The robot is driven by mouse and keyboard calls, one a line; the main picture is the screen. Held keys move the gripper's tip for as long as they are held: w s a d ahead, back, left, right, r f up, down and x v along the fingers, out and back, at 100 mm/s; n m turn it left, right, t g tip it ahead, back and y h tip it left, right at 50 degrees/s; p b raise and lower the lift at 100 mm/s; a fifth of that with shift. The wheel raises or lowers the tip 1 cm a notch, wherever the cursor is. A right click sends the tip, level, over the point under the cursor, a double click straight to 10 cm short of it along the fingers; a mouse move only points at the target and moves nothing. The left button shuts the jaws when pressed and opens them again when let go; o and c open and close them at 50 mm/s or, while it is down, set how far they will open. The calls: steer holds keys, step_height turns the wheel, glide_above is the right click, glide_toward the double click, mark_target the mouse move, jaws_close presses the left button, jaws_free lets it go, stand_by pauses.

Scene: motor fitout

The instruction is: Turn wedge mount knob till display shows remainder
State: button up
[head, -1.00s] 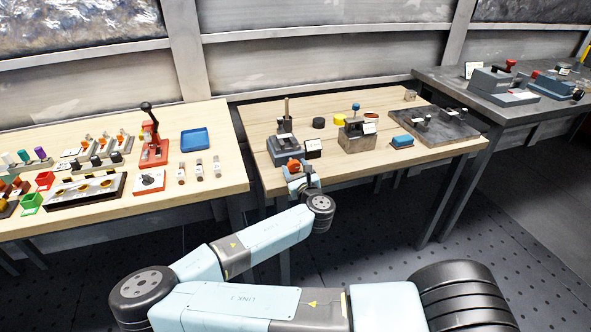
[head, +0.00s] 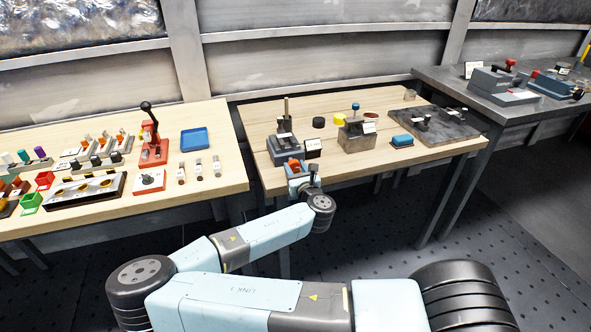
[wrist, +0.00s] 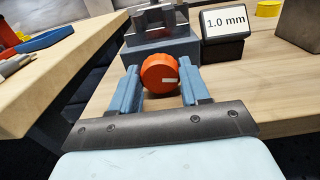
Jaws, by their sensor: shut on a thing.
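The wedge mount (wrist: 160,40) is a grey block with a stepped metal top; in the head view (head: 286,147) it stands at the front left of the middle wooden table. In the head view my gripper (head: 296,171) hides most of the knob. The small black display (wrist: 226,28) right of the mount reads "1.0 mm".
A yellow round piece (wrist: 269,9) lies behind the display. The left wooden table (wrist: 45,80) is close by, across a gap.

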steer(key=shift+m, duration=1.8)
steer(key=shift+d, duration=0.1)
steer(key=o, duration=1.1)
steer(key=shift+c, duration=0.2)
